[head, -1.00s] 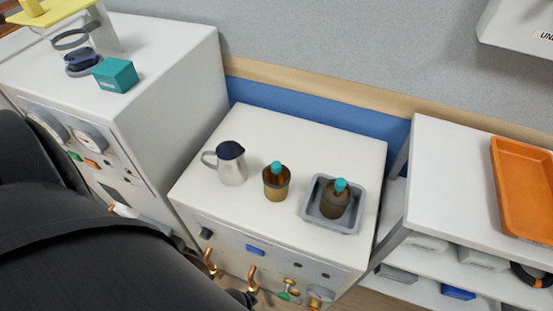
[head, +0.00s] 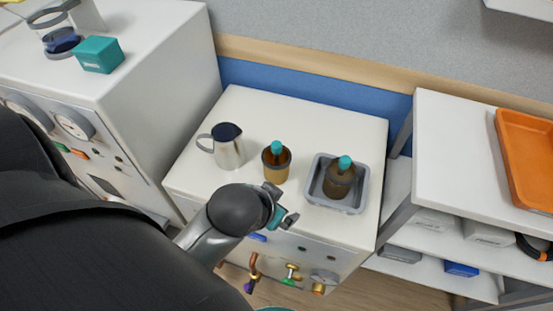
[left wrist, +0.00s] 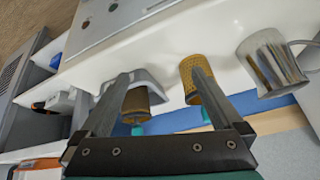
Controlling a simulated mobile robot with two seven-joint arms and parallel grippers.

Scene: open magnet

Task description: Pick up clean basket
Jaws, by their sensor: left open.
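An amber basket with a teal-topped handle (head: 277,164) stands upright on the white cabinet, right of a steel pitcher. In the left wrist view its mesh side (left wrist: 196,72) shows, partly behind one finger. A darker, similar basket (head: 341,178) stands in a grey tray (head: 322,198); it also shows in the left wrist view (left wrist: 136,104). The frames do not show clearly which is the clean one. My left gripper (head: 282,205) is open and empty, near the cabinet's front edge, in front of the amber basket; its spread fingers (left wrist: 162,78) show in the left wrist view. My right gripper is not in view.
The steel pitcher (head: 229,148) stands left of the amber basket. A taller white machine (head: 165,85) with a teal box (head: 98,55) is at left. A shelf unit (head: 455,150) with an orange tray (head: 524,165) is at right. Valves (head: 292,272) line the cabinet front.

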